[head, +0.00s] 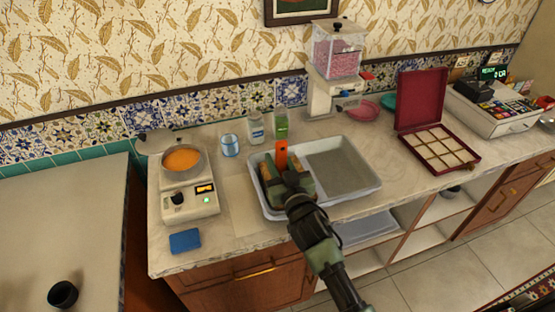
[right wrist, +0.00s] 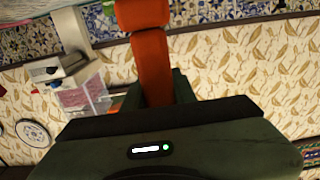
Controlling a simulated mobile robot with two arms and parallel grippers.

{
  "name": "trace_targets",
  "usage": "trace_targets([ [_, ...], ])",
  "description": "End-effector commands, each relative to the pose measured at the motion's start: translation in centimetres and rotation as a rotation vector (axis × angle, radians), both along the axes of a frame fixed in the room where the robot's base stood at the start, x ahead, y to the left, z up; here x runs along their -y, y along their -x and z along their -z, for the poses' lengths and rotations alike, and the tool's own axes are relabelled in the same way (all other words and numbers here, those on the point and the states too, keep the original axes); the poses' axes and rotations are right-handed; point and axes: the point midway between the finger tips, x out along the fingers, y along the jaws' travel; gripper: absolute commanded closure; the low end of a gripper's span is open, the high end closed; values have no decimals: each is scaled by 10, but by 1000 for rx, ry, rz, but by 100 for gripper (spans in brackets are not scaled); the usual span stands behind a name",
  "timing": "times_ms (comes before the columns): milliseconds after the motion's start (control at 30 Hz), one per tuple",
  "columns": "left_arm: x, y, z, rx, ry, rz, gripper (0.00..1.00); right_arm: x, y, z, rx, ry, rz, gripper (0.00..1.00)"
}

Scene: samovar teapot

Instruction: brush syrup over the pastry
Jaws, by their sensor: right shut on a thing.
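My right gripper (head: 285,186) is shut on an orange handle (head: 281,152), probably the brush, and is over the left part of a pale tray (head: 372,188). The orange handle also shows in the right wrist view (right wrist: 152,60); no bristles can be made out. A pan of orange liquid (head: 182,160), which looks like the syrup, sits on a white heater (head: 190,201) left of the tray. The gripper hides much of the tray's left part, and I cannot make out the pastry for sure. A grey speckled area (head: 343,169) fills the tray's right part. My left gripper is not in view.
A blue-and-white cup (head: 229,145) and two bottles stand behind the tray. A blue sponge-like block (head: 185,240) lies at the front left. A dispenser (head: 335,60), an open red box (head: 438,148) and a cash register (head: 500,107) stand to the right.

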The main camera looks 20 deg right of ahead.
Motion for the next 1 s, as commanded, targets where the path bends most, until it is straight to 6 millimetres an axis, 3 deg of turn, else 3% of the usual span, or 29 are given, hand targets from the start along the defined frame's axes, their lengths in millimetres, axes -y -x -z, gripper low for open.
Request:
trace_targets([
  [600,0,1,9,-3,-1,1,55,0,-1,11,0,0,0,100],
  [1000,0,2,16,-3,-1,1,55,-1,-32,10,2,1,0,100],
])
